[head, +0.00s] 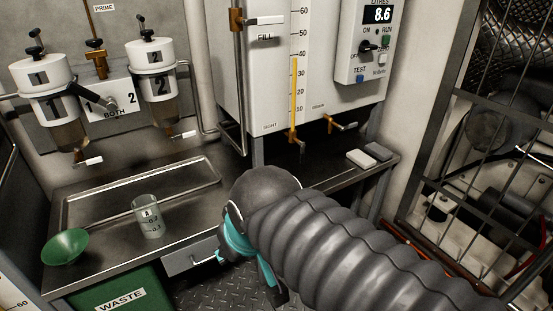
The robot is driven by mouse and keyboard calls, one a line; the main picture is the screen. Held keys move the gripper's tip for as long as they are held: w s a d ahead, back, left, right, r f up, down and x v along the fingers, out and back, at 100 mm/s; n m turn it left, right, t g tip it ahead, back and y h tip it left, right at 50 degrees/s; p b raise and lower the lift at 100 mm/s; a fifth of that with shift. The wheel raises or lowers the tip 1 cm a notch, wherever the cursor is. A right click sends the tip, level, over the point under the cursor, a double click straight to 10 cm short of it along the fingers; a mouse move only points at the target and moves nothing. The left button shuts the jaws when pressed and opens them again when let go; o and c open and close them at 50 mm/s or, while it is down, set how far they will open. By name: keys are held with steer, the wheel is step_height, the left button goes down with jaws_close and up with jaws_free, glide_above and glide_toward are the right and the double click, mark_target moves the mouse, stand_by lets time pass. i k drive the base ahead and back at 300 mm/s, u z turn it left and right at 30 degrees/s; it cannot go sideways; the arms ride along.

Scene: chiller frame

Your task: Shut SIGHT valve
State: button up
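The SIGHT valve (293,136) is a small brass valve at the foot of the yellow sight tube (294,85), on the lower edge of the white tank panel. The word SIGHT is printed to its left. A dark part sticks out below it, and I cannot tell its handle position surely. My gripper (245,262), with teal parts, is low in front of the bench, below and left of the valve and apart from it. My ribbed grey arm hides most of it. Its fingertips are not clear, so I cannot tell whether it is open.
A brass DRAIN valve (338,124) is just right of the SIGHT valve. A FILL valve (238,20) is above left. Two small blocks (368,155) lie at right. A metal cage (490,140) stands farther right.

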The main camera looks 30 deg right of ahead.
mark_target(302, 144)
steer(key=k, duration=0.8)
steer(key=z, duration=1.2)
steer(key=i, duration=0.5)
steer(key=z, duration=0.05)
